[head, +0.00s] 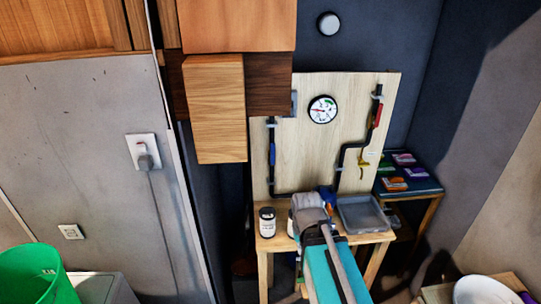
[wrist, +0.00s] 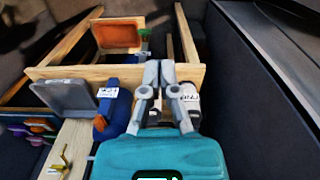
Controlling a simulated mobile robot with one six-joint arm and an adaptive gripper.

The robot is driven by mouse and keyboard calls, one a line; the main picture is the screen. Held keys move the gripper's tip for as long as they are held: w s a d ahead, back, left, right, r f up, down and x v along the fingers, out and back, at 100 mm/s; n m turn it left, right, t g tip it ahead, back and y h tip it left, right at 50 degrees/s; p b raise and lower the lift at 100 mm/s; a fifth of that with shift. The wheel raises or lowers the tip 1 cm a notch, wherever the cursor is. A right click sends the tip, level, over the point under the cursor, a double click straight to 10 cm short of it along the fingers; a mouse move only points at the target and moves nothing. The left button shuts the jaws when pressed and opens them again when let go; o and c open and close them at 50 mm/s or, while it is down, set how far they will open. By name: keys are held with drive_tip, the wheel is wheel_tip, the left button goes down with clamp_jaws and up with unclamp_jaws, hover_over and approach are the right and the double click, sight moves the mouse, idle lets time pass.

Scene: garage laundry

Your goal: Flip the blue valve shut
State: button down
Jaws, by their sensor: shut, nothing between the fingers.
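The blue valve handle (head: 272,153) is on the black pipe at the left side of the wooden board (head: 300,150). It looks upright, in line with the pipe. I cannot make it out in the wrist view. My gripper (wrist: 160,68) is shut and empty in the wrist view, with its grey fingertips together. It is over the small wooden bench below the board, apart from the blue handle. In the head view my teal arm reaches up from the bottom and hides part of the bench.
A gauge (head: 322,109), a red handle (head: 376,115) and a yellow handle (head: 362,168) are on the board. The bench holds a white jar (head: 267,222), a blue bottle (wrist: 116,110) and a grey tray (head: 364,214). A wooden cabinet (head: 216,108) juts out at upper left.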

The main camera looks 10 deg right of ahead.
drive_tip(key=w, duration=0.1)
drive_tip(key=n+t+h+b, duration=0.9)
drive_tip(key=t+h, duration=0.3)
drive_tip(key=h, duration=0.1)
approach(272, 153)
drive_tip(key=a+r, duration=0.2)
drive_tip(key=a, duration=0.1)
drive_tip(key=shift+s+f, duration=0.1)
drive_tip(key=shift+s, duration=0.2)
drive_tip(key=shift+w+d, duration=0.1)
drive_tip(key=x, duration=0.9)
drive_tip(key=shift+w+d, duration=0.25)
drive_tip(key=shift+a+r+p, duration=0.25)
drive_tip(key=shift+p, duration=0.25)
